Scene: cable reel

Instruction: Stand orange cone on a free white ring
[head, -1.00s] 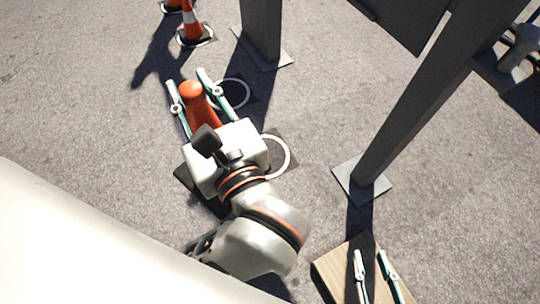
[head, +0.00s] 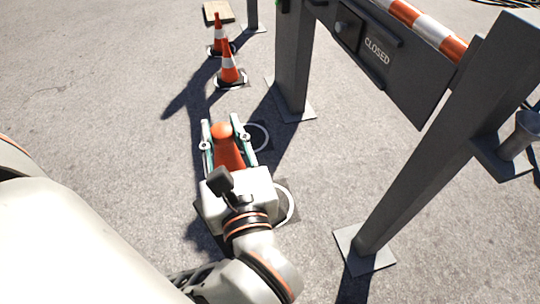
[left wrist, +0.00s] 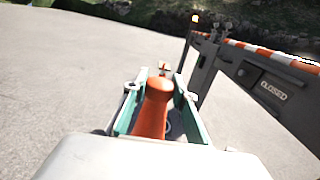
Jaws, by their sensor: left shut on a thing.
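The orange cone (head: 226,150) is between the fingers of my left gripper (head: 227,139), which is shut on it. The cone also shows in the left wrist view (left wrist: 153,108), upright, its lower part hidden by the gripper. One white ring on a dark square (head: 259,137) lies on the ground just beyond the held cone, to its right. Another white ring (head: 291,204) lies beside my gripper's body, partly covered by it. Both rings look empty where visible. Two orange-and-white cones (head: 231,70) (head: 218,40) stand farther back; the nearer one stands on a white ring. My right gripper is not in view.
A grey barrier frame with posts (head: 293,70) (head: 420,150) and a "CLOSED" sign (head: 377,50) stands on the right. A striped bar (head: 430,30) runs along its top. Open asphalt is on the left.

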